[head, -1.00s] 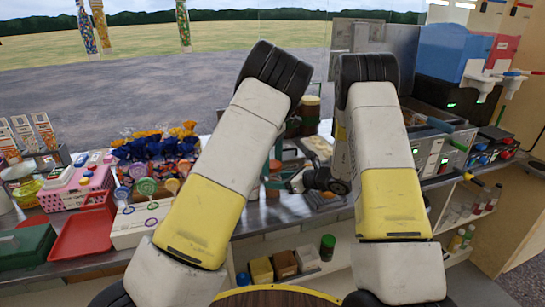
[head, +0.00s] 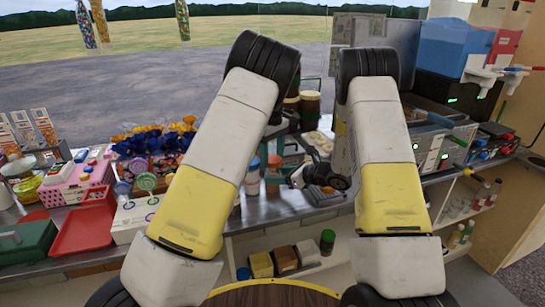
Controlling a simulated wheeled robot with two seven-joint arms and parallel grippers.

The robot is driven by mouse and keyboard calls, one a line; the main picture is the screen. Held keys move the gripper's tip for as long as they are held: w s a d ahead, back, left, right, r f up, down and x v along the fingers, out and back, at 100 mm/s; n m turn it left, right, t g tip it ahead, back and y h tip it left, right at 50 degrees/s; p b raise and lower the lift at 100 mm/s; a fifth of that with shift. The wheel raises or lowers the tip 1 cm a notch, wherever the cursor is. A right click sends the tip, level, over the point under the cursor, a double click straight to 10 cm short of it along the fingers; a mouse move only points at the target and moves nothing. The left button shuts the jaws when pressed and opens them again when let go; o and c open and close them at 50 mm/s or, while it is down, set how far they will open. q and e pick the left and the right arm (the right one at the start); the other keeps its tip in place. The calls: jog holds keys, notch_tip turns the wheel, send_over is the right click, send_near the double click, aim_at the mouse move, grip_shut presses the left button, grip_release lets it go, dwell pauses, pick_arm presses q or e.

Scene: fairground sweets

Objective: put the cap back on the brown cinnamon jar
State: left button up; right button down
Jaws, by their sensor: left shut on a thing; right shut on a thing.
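Two brown jars with pale lids, one of them (head: 310,104), stand at the back of the counter between my arms. My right gripper (head: 297,178) is small and dark and points left, low over the counter front. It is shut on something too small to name.
A pink basket (head: 82,186), red tray (head: 82,232) and lollipop stand (head: 132,216) fill the left counter. A grey machine (head: 440,150) and blue dispenser (head: 453,48) stand right. A green-capped jar (head: 328,243) and several boxes sit on the shelf below.

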pick_arm(q)
jog(key=o, duration=1.5)
jog(key=shift+o, duration=0.2)
jog(key=shift+r, duration=0.15)
jog(key=shift+r, duration=2.15)
jog(key=shift+f, duration=0.1)
jog(key=shift+c, duration=0.3)
